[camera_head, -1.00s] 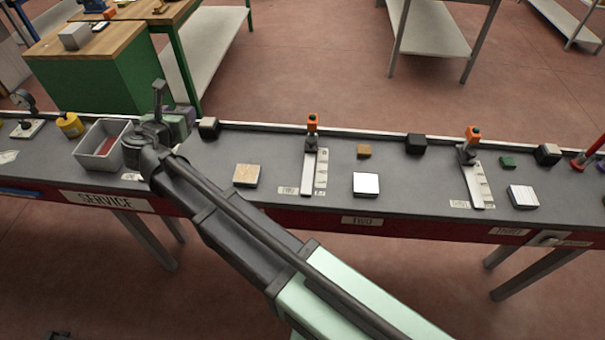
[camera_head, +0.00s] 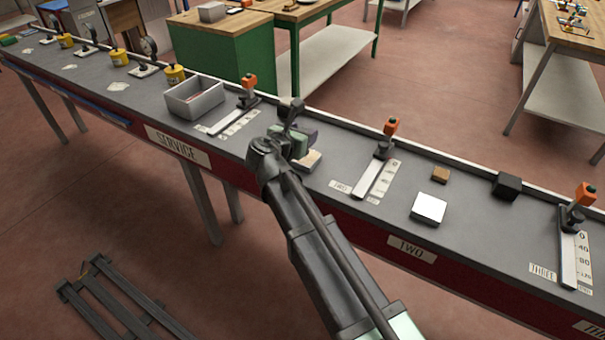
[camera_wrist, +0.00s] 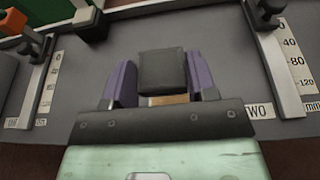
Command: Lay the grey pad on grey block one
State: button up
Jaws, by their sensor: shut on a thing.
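My gripper (camera_wrist: 163,88) is shut on the grey pad (camera_wrist: 162,68), a dark square piece between its two purple fingers. In the head view my gripper (camera_head: 300,143) is low over the bench between the stops marked ONE and TWO. A pale tan-topped block (camera_head: 310,161) shows just below it, and a tan strip of it (camera_wrist: 168,100) shows under the pad in the wrist view. Whether pad and block touch cannot be told.
A stop with an orange knob (camera_head: 249,82) stands left of my gripper, another (camera_head: 390,127) right. The grey tray (camera_head: 194,97) is farther left. To the right are a white-topped block (camera_head: 428,207), a small brown block (camera_head: 440,174) and a black block (camera_head: 507,186).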

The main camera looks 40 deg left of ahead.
notch_tip(320, 180, down, 7)
jog(key=b, duration=0.4)
jog(key=shift+r+b, duration=0.2)
jog(key=shift+b, duration=0.15)
jog(key=shift+d+r, duration=0.1)
jog(key=shift+r, duration=0.2)
jog(key=shift+f, duration=0.25)
jog(key=o, duration=0.9)
jog(key=shift+r, duration=0.1)
jog(key=shift+r+p, duration=0.3)
jog(key=shift+p, duration=0.1)
jog(key=p+v, duration=0.3)
jog(key=v, duration=0.9)
jog(key=shift+f, duration=0.15)
